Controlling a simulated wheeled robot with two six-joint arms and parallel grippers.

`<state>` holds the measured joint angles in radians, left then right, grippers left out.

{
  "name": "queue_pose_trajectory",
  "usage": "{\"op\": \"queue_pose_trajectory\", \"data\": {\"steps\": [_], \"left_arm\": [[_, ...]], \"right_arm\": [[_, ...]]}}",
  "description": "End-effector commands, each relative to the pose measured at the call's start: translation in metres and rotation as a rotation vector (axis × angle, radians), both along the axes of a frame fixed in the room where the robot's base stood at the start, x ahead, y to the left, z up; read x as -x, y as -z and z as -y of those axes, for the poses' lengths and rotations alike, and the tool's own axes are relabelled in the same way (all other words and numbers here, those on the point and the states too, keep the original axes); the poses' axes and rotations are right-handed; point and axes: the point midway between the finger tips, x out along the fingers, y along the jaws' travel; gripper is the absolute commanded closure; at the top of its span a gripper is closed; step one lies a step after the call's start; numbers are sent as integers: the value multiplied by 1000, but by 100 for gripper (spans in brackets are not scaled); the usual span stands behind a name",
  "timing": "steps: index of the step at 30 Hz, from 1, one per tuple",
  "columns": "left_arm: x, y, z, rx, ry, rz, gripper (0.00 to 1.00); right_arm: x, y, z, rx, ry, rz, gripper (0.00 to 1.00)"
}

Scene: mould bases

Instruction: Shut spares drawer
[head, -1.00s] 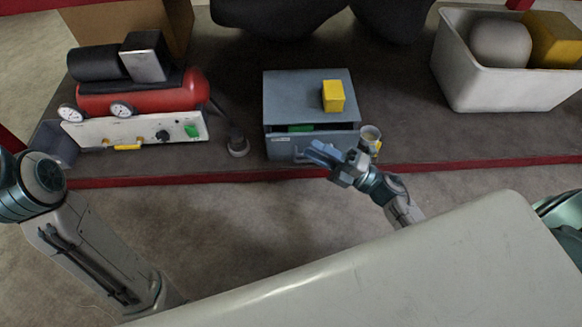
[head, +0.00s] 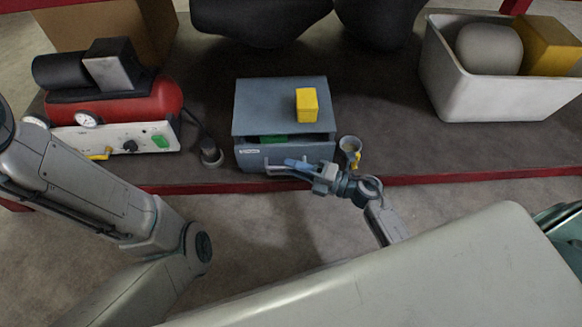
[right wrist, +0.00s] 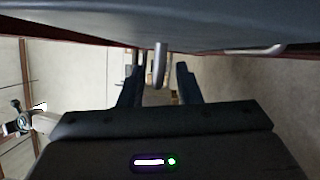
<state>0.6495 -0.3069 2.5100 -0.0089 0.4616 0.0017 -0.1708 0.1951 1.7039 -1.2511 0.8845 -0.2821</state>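The spares drawer (head: 310,153) is in a grey-blue cabinet (head: 262,105) on the low shelf. It stands a little open, with a dark gap above its front and something green (head: 279,137) inside. A bar handle (head: 272,168) crosses its front. My right gripper (head: 293,164) is at the handle, its fingers pointing left along the drawer front. In the right wrist view the fingers (right wrist: 160,84) are apart, with a metal end of the handle (right wrist: 160,62) between them; contact is not clear. My left arm shows at the left, but its gripper is out of view.
A yellow block (head: 307,104) sits on the cabinet. A red compressor (head: 115,105) is at left, a white bin (head: 497,92) at right. A red shelf edge (head: 450,176) runs in front.

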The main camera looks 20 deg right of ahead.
Motion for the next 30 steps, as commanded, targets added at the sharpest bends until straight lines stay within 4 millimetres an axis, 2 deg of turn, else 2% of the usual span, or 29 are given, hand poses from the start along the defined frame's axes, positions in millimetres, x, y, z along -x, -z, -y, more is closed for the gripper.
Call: {"op": "queue_pose_trajectory", "data": {"steps": [6, 14, 19, 26, 30], "left_arm": [[6, -5, -1, 8, 13, 24, 100], [6, -6, -1, 8, 14, 25, 100], [6, -6, -1, 9, 14, 26, 100], [6, -6, -1, 9, 14, 26, 100], [6, -6, -1, 9, 13, 27, 100]], "right_arm": [[-7, -1, -9, 0, 0, 1, 69], [-7, -1, -9, 0, 0, 0, 69], [-7, -1, -9, 0, 0, 0, 99], [-8, -1, -9, 0, 0, 0, 100], [-24, -2, -5, 1, -1, 2, 100]]}}
